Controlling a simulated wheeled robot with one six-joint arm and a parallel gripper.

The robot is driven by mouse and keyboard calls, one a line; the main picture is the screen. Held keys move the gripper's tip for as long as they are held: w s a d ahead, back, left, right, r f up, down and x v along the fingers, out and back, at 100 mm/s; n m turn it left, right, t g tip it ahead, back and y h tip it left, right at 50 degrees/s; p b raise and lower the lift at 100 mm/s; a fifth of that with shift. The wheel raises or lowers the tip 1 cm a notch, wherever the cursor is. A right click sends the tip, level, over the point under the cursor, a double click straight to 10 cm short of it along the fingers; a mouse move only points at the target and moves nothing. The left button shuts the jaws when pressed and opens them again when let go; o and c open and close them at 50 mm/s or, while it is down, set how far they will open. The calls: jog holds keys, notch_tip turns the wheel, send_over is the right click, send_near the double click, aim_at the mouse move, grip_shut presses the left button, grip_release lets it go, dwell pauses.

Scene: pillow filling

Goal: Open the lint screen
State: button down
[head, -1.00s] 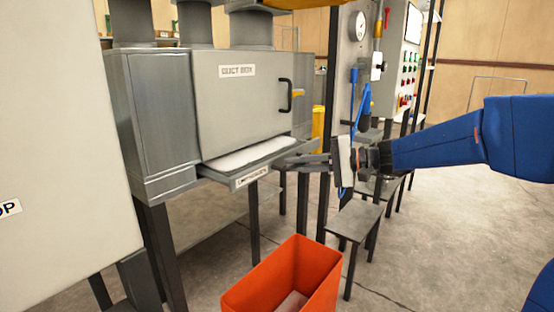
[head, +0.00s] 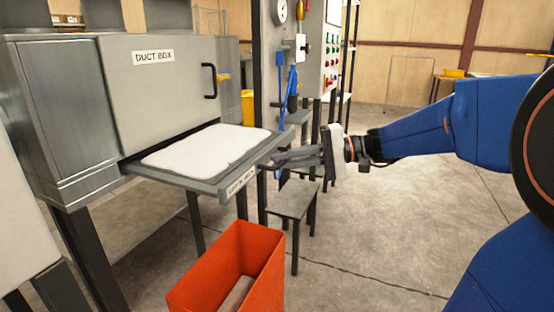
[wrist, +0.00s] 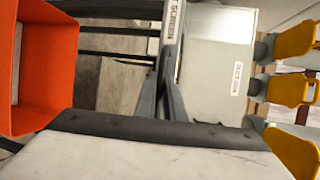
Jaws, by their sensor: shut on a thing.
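The lint screen (head: 213,186) is a grey flat drawer sticking well out from under the duct box (head: 150,85), with a white pad of lint (head: 205,147) lying on it. Its labelled front edge also shows in the wrist view (wrist: 172,22). My gripper (head: 273,161) comes from the right and is shut on the front of the lint screen near its right end. In the wrist view the dark fingers (wrist: 164,88) meet at the screen's front; the exact contact is partly hidden.
An orange bin (head: 240,262) with something grey inside stands on the floor below the screen's front. A small stool (head: 294,200) stands behind it. A panel with a gauge and blue hose (head: 280,85) is beyond the box. Floor at right is clear.

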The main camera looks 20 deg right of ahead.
dwell(0.3)
jog(key=c, duration=1.8)
grip_release()
jog(key=shift+c, duration=0.2)
jog(key=v, duration=1.7)
jog(key=shift+d, duration=0.25)
